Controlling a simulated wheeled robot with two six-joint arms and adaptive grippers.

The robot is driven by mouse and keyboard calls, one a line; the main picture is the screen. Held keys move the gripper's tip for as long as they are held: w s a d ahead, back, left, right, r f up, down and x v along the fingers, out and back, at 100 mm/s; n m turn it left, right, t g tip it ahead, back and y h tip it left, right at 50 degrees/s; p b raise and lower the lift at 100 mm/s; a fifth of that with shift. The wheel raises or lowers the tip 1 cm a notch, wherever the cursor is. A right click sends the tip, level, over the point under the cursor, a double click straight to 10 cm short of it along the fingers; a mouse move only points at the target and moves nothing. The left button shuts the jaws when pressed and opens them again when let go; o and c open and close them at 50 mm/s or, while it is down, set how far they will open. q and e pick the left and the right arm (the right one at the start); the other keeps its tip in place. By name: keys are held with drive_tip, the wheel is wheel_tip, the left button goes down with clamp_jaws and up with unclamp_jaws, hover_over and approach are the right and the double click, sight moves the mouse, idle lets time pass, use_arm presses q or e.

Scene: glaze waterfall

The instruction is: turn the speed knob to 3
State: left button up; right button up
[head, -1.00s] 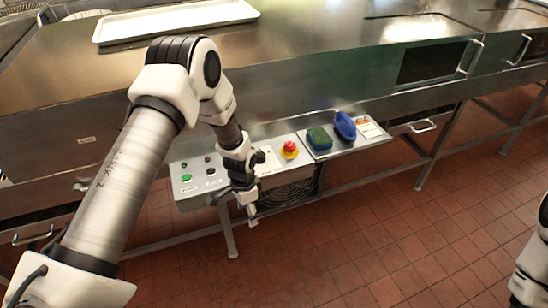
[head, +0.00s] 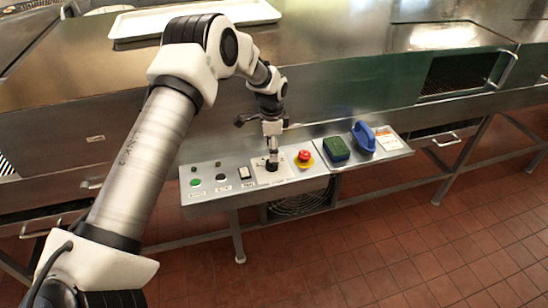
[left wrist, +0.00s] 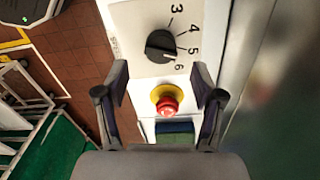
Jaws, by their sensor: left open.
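The speed knob (left wrist: 160,46) is a round black dial on a pale plate (left wrist: 142,16) in the left wrist view. The numbers 3, 4, 5 and 6 run along its right side. A pale line on the knob points towards the lower right, near the 5 and 6; the exact setting is hard to read. My left gripper (left wrist: 160,78) is open and empty, with the knob ahead of and between its fingers. In the head view the left gripper (head: 271,154) points down over the knob's plate (head: 288,176) and mostly hides the knob. My right gripper is not in view.
A red emergency button (head: 305,156) on a yellow base sits just right of the knob. A green sponge (head: 336,144) and a blue-handled tool (head: 364,137) lie further right.

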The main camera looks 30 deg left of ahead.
sight(272, 164)
use_arm(q)
drive_tip(key=f, duration=0.5)
drive_tip(key=shift+w+f+p, duration=0.2)
drive_tip(key=shift+p, duration=0.1)
drive_tip(key=shift+s, duration=0.1)
drive_tip(key=shift+r, duration=0.1)
drive_tip(key=shift+c, duration=1.3)
drive_tip(key=c, duration=0.9)
